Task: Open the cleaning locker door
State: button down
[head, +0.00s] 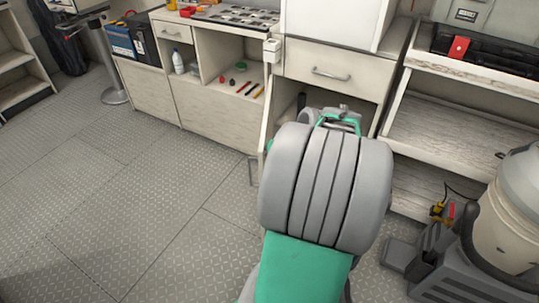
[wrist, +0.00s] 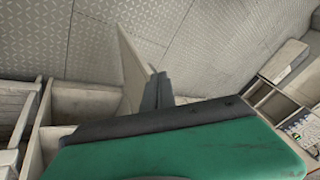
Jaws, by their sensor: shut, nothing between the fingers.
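The cleaning locker door (head: 268,125), a pale panel below a drawer, stands swung out from its cabinet and shows nearly edge-on in the head view. Its bar handle (head: 252,171) sticks out on the left side. In the wrist view the door panel (wrist: 131,68) juts out towards the floor, with the pale locker interior (wrist: 85,103) beside it. My gripper (wrist: 157,78) is shut and empty, close against the door panel in the picture; I cannot tell whether it touches. In the head view my arm hides the fingertips and most of the locker opening.
The drawer (head: 335,70) above the opening is shut. Open shelves (head: 455,125) stand to the right, and a grey and cream machine (head: 510,215) stands on the floor at lower right. Counter cabinets (head: 210,108) run to the left. The patterned floor (head: 110,190) at left is clear.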

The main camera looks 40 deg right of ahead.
aim_at(262, 161)
jog(key=s+d+r+m+t, duration=0.2)
jog(key=s+d, duration=0.2)
jog(key=d, duration=0.4)
jog(key=w+a+r+b+x, duration=0.1)
jog(key=a+b+x, duration=0.1)
jog(key=x, duration=1)
jog(key=shift+w+a+h, duration=0.15)
jog(key=shift+w+h, duration=0.15)
jog(key=shift+h, duration=0.1)
jog(key=shift+r, duration=0.1)
